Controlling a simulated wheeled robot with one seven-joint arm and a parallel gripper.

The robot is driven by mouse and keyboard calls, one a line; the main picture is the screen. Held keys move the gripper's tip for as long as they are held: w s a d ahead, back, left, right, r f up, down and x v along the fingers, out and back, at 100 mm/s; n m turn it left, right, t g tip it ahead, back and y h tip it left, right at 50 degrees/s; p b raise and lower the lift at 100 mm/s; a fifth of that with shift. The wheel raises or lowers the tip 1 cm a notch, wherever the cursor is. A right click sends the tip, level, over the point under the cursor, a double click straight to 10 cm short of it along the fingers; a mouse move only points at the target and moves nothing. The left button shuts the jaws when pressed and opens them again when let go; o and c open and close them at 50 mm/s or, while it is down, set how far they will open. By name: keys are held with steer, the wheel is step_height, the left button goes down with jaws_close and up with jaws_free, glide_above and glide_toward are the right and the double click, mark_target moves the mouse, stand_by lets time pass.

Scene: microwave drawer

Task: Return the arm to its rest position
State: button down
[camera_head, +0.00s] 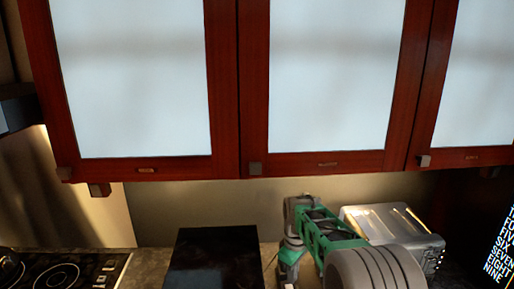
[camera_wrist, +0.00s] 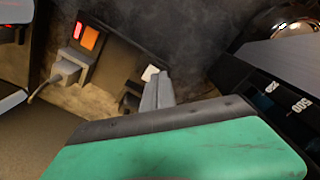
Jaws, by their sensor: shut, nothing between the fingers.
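My arm, green and grey, rises from the bottom of the head view, right of centre, in front of the counter. My gripper (camera_wrist: 158,88) shows in the wrist view as grey fingers beyond the green and black wrist body. The fingers are together with nothing between them. They are apart from the wall behind, as far as I can tell. In the head view the fingertips are hard to make out.
Red-framed wall cabinets (camera_head: 240,90) hang above. A silver toaster (camera_head: 395,222) stands behind my arm, a black box (camera_head: 213,258) left of it, and a cooktop (camera_head: 60,268) far left. A grey plug (camera_wrist: 68,72) sits at the wall in the wrist view.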

steer(key=s+f+m, duration=0.1)
steer(key=s, duration=0.1)
steer(key=s+f+m, duration=0.2)
steer(key=s+f+m+g, duration=0.1)
steer(key=s+f, duration=0.1)
steer(key=shift+s+d+f, duration=0.1)
steer(key=shift+d+f, duration=0.15)
steer(key=shift+d, duration=0.05)
steer(key=s+m, duration=0.1)
steer(key=s, duration=0.1)
steer(key=s+m, duration=0.2)
steer(key=s, duration=0.1)
steer(key=s+m, duration=0.1)
steer(key=s, duration=0.1)
steer(key=shift+s+d, duration=0.3)
steer(key=shift+d, duration=0.1)
steer(key=s+d+r+m+t+b, duration=0.2)
steer(key=s+r+b, duration=0.15)
steer(key=s, duration=0.75)
step_height(320, 180, up, 8)
steer(key=d+t+b, duration=0.1)
steer(key=t, duration=0.2)
steer(key=shift+w, duration=0.3)
